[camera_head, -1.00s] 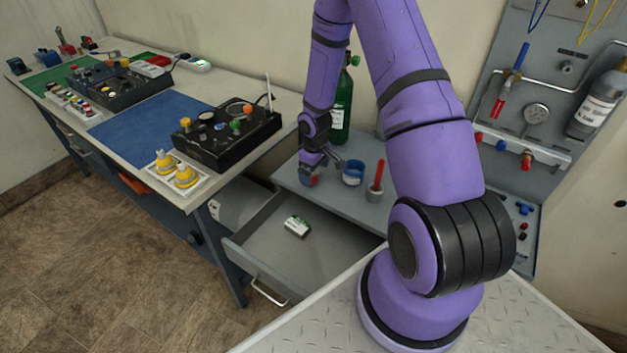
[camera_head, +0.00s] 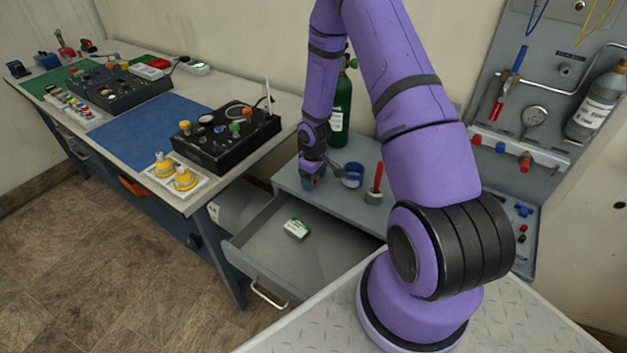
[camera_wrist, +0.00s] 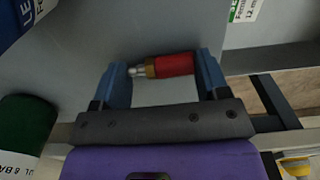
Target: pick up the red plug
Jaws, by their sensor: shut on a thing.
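The red plug (camera_wrist: 172,66) lies crosswise between the blue fingers of my gripper (camera_wrist: 165,68) in the wrist view. It has a red body and a brass and silver tip at its left end. My gripper is shut on it lengthwise, one finger at each end. In the head view my gripper (camera_head: 311,181) is low at the left part of the grey cabinet top (camera_head: 335,200), left of a blue cup. The plug is mostly hidden there. I cannot tell whether it touches the surface.
The blue cup (camera_head: 352,175) and a red upright rod (camera_head: 377,177) stand to the right. A green cylinder (camera_head: 341,108) stands behind. The open drawer (camera_head: 270,262) below holds a small green-white box (camera_head: 297,229). A workbench with a black control box (camera_head: 225,140) is on the left.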

